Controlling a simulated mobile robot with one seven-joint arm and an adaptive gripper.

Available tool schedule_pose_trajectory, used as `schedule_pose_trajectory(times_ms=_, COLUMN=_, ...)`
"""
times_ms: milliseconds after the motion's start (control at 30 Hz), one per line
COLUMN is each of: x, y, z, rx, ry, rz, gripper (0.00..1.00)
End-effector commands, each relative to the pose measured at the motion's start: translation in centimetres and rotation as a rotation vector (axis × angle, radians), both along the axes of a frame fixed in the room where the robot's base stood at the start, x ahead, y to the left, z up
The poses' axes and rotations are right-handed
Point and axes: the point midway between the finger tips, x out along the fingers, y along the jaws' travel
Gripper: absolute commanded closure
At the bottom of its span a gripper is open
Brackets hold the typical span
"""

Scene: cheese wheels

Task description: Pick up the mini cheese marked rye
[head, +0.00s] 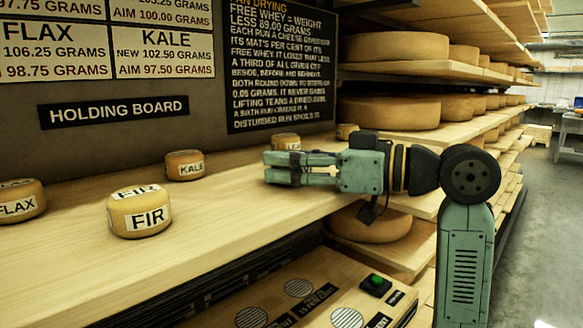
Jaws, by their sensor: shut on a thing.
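My gripper (270,168) is in the head view at mid-right, pointing left above the wooden board. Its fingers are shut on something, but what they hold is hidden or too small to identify. A small round cheese (286,141) shows just behind and above the fingers; its label is too small to read and its lower part is covered. Another small cheese (346,131) stands behind my wrist, also unreadable. Mini cheeses marked FIR (138,212), KALE (185,165) and FLAX (22,200) stand on the board to the left. No label reading rye is legible.
The wooden board (60,265) has free room in front of the cheeses. Below it is a panel (310,300) with round striped pads and a green button (374,283). Shelves of large cheese wheels (375,108) rise close on the right. Signs (280,65) cover the back wall.

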Motion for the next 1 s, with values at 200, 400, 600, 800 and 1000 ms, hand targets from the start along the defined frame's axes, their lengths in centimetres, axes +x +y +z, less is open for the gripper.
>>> schedule_pose_trajectory(times_ms=200, x=0.0, y=0.0, z=0.0, rx=0.001, ry=0.000, rz=0.000, gripper=0.82)
schedule_pose_trajectory(times_ms=400, x=0.0, y=0.0, z=0.1, rx=0.001, ry=0.000, rz=0.000, gripper=0.82)
schedule_pose_trajectory(times_ms=600, x=0.0, y=0.0, z=1.0, rx=-0.001, ry=-0.002, rz=0.000, gripper=0.82)
schedule_pose_trajectory(times_ms=800, x=0.0, y=0.1, z=3.3, rx=0.000, ry=-0.003, rz=0.001, gripper=0.82)
schedule_pose_trajectory(times_ms=1000, x=-3.7, y=-2.0, z=3.7, rx=0.000, ry=-0.006, rz=-0.003, gripper=0.82)
